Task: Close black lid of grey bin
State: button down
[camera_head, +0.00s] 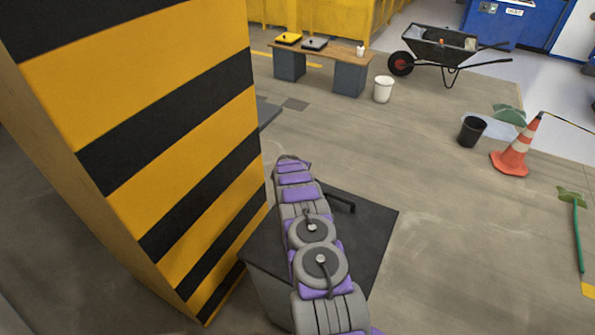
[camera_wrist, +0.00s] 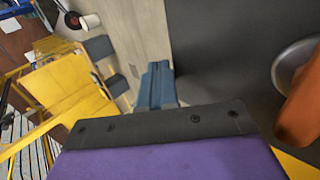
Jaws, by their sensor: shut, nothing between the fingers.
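The black lid (camera_head: 372,238) is in the lower middle of the head view, beside the striped pillar. It looks roughly level over the grey bin (camera_head: 266,292), whose side wall shows under its left edge. My arm hides the lid's middle, so I cannot tell whether it sits fully on the rim. A black bar handle (camera_head: 343,202) shows near the lid's far edge. My gripper (camera_wrist: 158,78) is shut and empty; its blue-grey fingers are close together in the wrist view. In the head view my arm reaches over the lid, and its far end is past the handle.
A yellow-and-black pillar (camera_head: 160,130) stands close on the left. A dark surface (camera_wrist: 225,45) fills the wrist view's right, with a silver round object (camera_wrist: 290,62) and an orange one (camera_wrist: 300,108). A bench (camera_head: 325,50), wheelbarrow (camera_head: 440,48) and cone (camera_head: 515,150) stand farther off. Floor right is mostly clear.

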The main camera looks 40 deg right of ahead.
jog(key=v, duration=1.6)
jog(key=shift+a+p, duration=0.15)
jog(key=shift+p, duration=0.25)
jog(key=shift+f, duration=0.15)
